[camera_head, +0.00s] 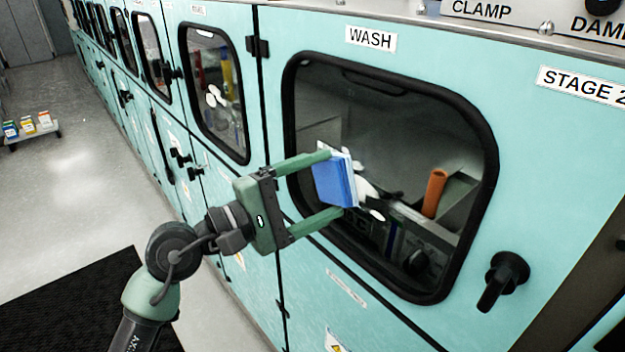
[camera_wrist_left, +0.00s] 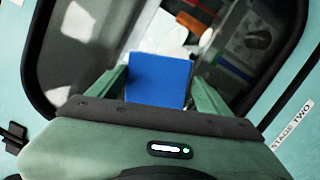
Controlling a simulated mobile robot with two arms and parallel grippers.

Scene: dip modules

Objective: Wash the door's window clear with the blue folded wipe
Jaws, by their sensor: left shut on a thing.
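My left gripper (camera_head: 336,184) is shut on the blue folded wipe (camera_head: 333,178), with one finger above it and one below in the head view. The wipe is in front of the left-middle part of the door's window (camera_head: 400,118), under the WASH label. I cannot tell whether it touches the glass. White patches (camera_head: 366,188) show beside the wipe; they may be smears or reflections. In the left wrist view the wipe (camera_wrist_left: 158,80) sits between the fingers, with the glass (camera_wrist_left: 75,65) behind it. My right gripper is not in view.
A black door handle (camera_head: 503,278) sticks out at the window's lower right. An orange cylinder (camera_head: 434,192) shows behind the glass. More teal doors with windows (camera_head: 213,90) run off to the left.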

